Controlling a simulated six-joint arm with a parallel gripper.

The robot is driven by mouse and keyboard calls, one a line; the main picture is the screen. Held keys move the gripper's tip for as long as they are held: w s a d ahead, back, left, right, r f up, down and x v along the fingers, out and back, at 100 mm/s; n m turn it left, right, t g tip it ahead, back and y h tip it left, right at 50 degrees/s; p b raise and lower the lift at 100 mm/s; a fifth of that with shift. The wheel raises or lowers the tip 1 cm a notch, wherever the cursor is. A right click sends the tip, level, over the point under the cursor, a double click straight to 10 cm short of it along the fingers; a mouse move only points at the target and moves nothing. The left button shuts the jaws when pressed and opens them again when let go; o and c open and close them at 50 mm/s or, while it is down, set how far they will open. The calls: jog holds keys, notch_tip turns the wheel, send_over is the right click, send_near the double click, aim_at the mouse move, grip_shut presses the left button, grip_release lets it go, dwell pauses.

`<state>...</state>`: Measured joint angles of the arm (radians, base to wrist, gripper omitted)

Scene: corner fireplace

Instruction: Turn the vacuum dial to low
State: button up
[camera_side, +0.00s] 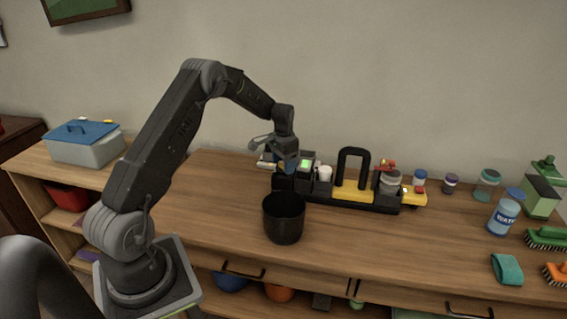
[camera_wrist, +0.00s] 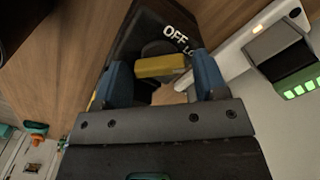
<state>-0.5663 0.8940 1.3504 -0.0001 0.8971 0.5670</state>
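In the wrist view, a dark dial with a yellow bar (camera_wrist: 160,67) sits on a black panel (camera_wrist: 143,27). White letters "OFF" (camera_wrist: 175,40) and a partly hidden "LO" show beside it. My gripper (camera_wrist: 162,62) has two blue fingers, spread wide, one near each end of the yellow bar. I cannot tell whether they touch it. In the side view, my gripper (camera_side: 287,165) points down over the left end of a black equipment row (camera_side: 350,199); the dial is hidden there.
A black pot (camera_side: 284,217) stands in front of my gripper. A device with a green screen (camera_side: 306,163) is just right of it. A black handle (camera_side: 353,163) rises further right. A lidded bin (camera_side: 85,143) is at the left.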

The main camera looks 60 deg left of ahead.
jog(key=shift+o, duration=0.8)
notch_tip(320, 180, up, 14)
jog(key=s+d+r+t, duration=0.1)
jog(key=s+d+r, duration=0.4)
jog(key=d, duration=0.4)
jog(key=s+d+r+t, duration=0.1)
jog(key=s+d+r, duration=0.3)
jog(key=d+r, duration=0.4)
jog(key=s+d+f+t, duration=0.1)
jog(key=s+d, duration=0.5)
jog(key=s, duration=0.3)
jog(key=s+d+f+t, duration=0.1)
jog(key=s+d+t, duration=0.1)
jog(key=s+d, duration=0.4)
jog(key=s, duration=0.3)
jog(key=shift+s+d+f+t, duration=0.15)
jog(key=shift+d+f+t, duration=0.1)
jog(key=shift+f+t, duration=0.05)
